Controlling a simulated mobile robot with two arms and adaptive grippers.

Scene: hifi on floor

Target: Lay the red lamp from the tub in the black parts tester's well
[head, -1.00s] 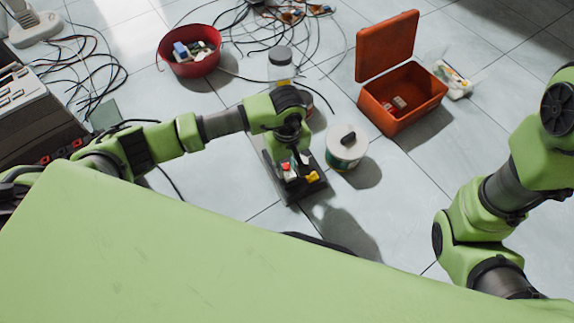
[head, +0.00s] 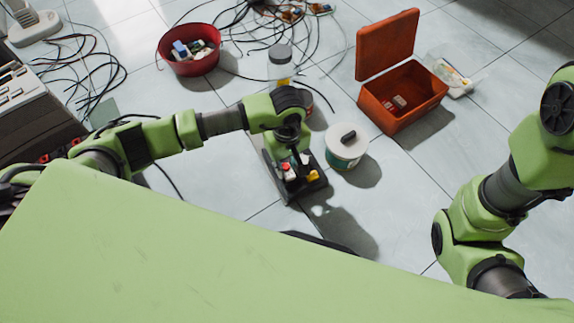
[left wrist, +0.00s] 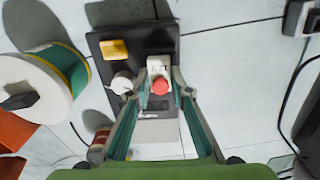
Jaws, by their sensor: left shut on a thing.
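The black parts tester (head: 303,190) lies on the floor below my left gripper (head: 293,163). It carries a yellow part (head: 313,175) and a white round knob, which shows in the left wrist view (left wrist: 122,82). My left gripper is shut on the red lamp (left wrist: 160,87), with one finger on each side of it, over the tester. The lamp's red cap also shows in the head view (head: 285,166). I cannot tell whether the lamp touches the tester, and the well is not clearly seen. The red tub (head: 164,57) stands at the upper left with blue and white parts inside. My right gripper is out of view.
A white-lidded container (head: 345,155) stands close right of the tester. A clear jar (head: 281,68) stands behind it. An open orange box (head: 393,118) and a clear tray (head: 462,90) are farther right. Cables (head: 95,75) lie across the floor at the left and back.

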